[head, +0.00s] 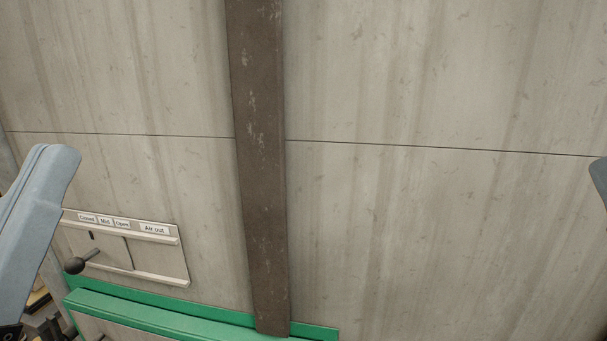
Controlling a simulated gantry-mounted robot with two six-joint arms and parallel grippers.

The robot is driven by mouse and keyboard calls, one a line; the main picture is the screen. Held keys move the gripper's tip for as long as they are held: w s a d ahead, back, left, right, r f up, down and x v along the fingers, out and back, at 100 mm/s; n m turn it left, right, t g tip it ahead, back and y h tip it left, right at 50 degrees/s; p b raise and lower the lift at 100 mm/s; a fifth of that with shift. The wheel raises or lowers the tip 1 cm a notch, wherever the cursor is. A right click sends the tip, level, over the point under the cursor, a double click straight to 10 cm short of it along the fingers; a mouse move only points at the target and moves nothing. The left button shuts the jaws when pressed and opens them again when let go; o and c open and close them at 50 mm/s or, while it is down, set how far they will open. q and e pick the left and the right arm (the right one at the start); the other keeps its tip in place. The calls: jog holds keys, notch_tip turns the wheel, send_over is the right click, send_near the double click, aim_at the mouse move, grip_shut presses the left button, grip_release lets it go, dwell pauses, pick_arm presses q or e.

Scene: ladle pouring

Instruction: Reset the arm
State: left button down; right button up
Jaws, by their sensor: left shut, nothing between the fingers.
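My left arm's blue-grey part (38,205) comes in at the left edge. My left gripper (10,332) is mostly cut off at the lower left corner, where only a dark piece shows; it is shut and empty. A small blue-grey part of my right arm (599,178) shows at the right edge, and the right gripper is out of view.
A grey streaked wall panel (430,220) fills the view, with a brown metal upright (260,170) down it. A vent slider plate (150,255) labelled Closed, Mid, Open and Air out has a black knob (74,265). A green ledge (160,312) runs below.

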notch_tip(320, 180, up, 38)
jog(key=p, duration=3.4)
jog(key=shift+f+p, duration=0.25)
jog(key=shift+p, duration=0.1)
